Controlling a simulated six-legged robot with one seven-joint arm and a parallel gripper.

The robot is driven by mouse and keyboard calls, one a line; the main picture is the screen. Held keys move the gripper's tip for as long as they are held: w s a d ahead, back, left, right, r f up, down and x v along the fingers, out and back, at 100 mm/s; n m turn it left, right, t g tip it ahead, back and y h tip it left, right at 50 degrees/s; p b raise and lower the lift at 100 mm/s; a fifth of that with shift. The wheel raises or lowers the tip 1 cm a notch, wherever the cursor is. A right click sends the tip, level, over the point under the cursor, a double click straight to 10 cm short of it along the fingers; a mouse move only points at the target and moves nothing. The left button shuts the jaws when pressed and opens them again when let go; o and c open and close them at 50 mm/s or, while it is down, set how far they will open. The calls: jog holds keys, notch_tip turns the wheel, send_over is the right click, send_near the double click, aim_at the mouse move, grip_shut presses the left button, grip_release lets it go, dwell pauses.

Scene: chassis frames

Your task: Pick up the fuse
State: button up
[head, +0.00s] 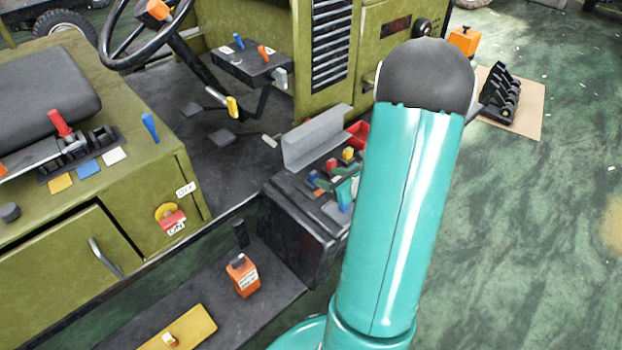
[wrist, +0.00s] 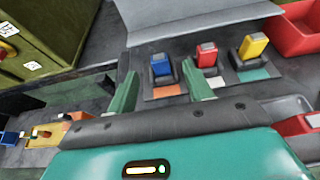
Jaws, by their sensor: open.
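Three small upright blocks that look like fuses stand in a row on a dark box: a blue one (wrist: 161,66), a red one (wrist: 207,56) and a yellow one (wrist: 252,47). The task does not say which is the fuse. They also show in the head view as blue (head: 313,178), red (head: 331,165) and yellow (head: 348,153). My gripper (wrist: 159,72) is open, its green fingers either side of the blue block in the wrist view. Whether the fingers are level with it or touch it cannot be told.
A grey raised panel (head: 316,138) stands behind the row, with a red bin (wrist: 298,30) at its right. Coloured plates lie under the blocks. Open green floor (head: 540,220) lies to the right.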

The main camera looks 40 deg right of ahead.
aim_at(314, 172)
jog(key=x, duration=0.7)
jog(key=shift+w+a+f, duration=0.1)
jog(key=shift+w, duration=0.05)
jog(key=c, duration=1.1)
jog(key=shift+o, duration=0.2)
